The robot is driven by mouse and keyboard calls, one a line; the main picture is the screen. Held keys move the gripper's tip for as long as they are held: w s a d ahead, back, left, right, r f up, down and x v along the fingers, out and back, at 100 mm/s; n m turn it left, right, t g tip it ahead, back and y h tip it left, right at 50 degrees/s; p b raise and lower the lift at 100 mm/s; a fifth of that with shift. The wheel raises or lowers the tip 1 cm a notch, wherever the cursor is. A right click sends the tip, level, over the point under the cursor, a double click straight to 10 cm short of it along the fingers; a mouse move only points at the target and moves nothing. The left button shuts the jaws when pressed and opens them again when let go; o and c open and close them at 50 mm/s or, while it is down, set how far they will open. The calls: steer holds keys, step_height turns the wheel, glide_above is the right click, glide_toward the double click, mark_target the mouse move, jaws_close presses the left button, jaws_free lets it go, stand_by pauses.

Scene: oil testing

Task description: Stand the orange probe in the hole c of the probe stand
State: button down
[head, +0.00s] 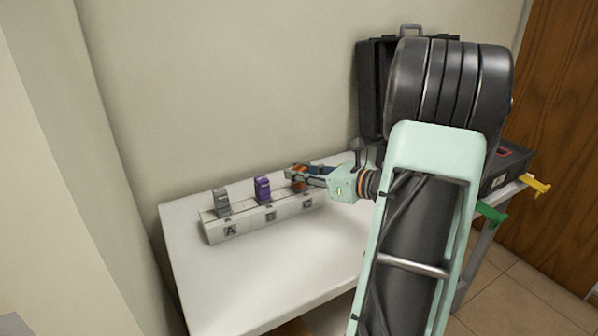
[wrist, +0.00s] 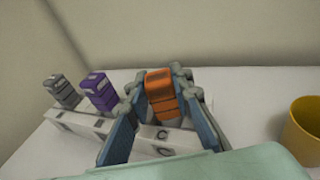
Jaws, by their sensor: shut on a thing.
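The orange probe (wrist: 161,95) is upright between the fingers of my gripper (wrist: 160,110), which is shut on it. In the head view the orange probe (head: 299,176) is partly covered by my gripper (head: 297,177), at the right end of the probe stand. The white probe stand (head: 250,227) carries the labels A, B and C. It also shows in the wrist view (wrist: 88,128). The probe is over or in hole c, behind the C label; its lower end is hidden, so I cannot tell how deep it sits.
A grey probe (head: 221,201) stands at A and a purple probe (head: 262,189) at B. A yellow cup (wrist: 302,130) stands right of my gripper in the wrist view. A black case (head: 373,85) is behind my arm. The front of the white table (head: 270,285) is clear.

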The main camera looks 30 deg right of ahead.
steer(key=c, duration=2)
jaws_free()
steer(key=p+v, duration=0.3)
steer(key=v, duration=0.8)
steer(key=shift+a, duration=0.15)
